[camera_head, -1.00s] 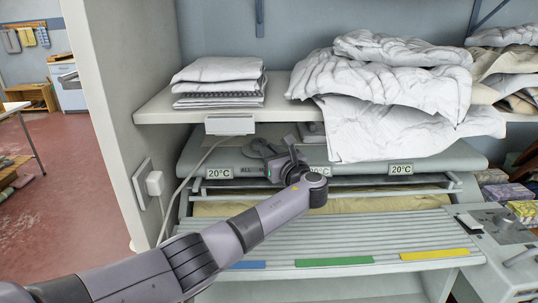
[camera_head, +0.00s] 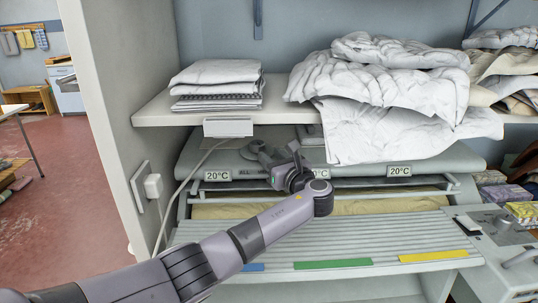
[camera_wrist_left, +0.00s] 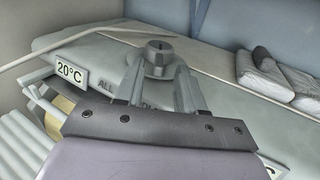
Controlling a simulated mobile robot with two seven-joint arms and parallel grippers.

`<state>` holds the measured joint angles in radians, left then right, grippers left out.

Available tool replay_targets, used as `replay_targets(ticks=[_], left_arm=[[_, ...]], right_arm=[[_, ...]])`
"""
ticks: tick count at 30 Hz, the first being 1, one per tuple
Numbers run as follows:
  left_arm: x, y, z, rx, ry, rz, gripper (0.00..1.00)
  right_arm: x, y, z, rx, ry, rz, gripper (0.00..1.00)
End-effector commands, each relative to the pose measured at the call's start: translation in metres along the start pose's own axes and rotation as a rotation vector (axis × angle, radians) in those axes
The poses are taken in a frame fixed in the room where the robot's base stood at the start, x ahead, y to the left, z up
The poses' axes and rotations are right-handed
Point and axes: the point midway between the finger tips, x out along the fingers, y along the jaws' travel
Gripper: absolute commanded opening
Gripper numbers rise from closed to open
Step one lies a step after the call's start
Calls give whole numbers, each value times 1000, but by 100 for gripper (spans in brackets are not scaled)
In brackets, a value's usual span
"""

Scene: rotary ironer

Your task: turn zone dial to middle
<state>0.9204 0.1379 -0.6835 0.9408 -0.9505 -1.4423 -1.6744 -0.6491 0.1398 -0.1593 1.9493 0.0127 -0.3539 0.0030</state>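The zone dial (camera_wrist_left: 159,57) is a grey knob on a round base on top of the ironer (camera_head: 440,160). A dark mark shows on its top in the left wrist view. An "ALL" label (camera_wrist_left: 105,85) is left of it; another label nearer is mostly hidden by my gripper. In the head view my left gripper (camera_head: 271,158) is at the ironer's top left, by the dial. In the left wrist view its fingers (camera_wrist_left: 159,75) are apart, with the dial just beyond and between their tips. I cannot tell whether they touch it. My right gripper is not in view.
A shelf (camera_head: 150,115) with folded cloths (camera_head: 217,78) and a crumpled white sheet (camera_head: 385,85) overhangs the ironer. The sheet hangs down on the right. A cable (camera_head: 190,180) runs to a wall socket (camera_head: 140,188). The slatted front (camera_head: 330,240) has coloured strips.

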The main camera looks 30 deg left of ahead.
Motion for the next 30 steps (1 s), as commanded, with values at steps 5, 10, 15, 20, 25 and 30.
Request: replay_targets(ticks=[5, 10, 15, 20, 25, 30], left_arm=[[-28, 0, 0, -1, 0, -2, 38], [-45, 0, 0, 0, -1, -1, 38], [-48, 0, 0, 1, -1, 1, 38], [-48, 0, 0, 0, -1, 1, 38], [-48, 0, 0, 0, -1, 1, 38], [-48, 0, 1, 0, -1, 0, 38]], right_arm=[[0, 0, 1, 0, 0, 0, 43], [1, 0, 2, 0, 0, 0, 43], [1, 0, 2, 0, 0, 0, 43], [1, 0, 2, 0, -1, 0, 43], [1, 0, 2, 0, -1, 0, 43], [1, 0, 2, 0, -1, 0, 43]])
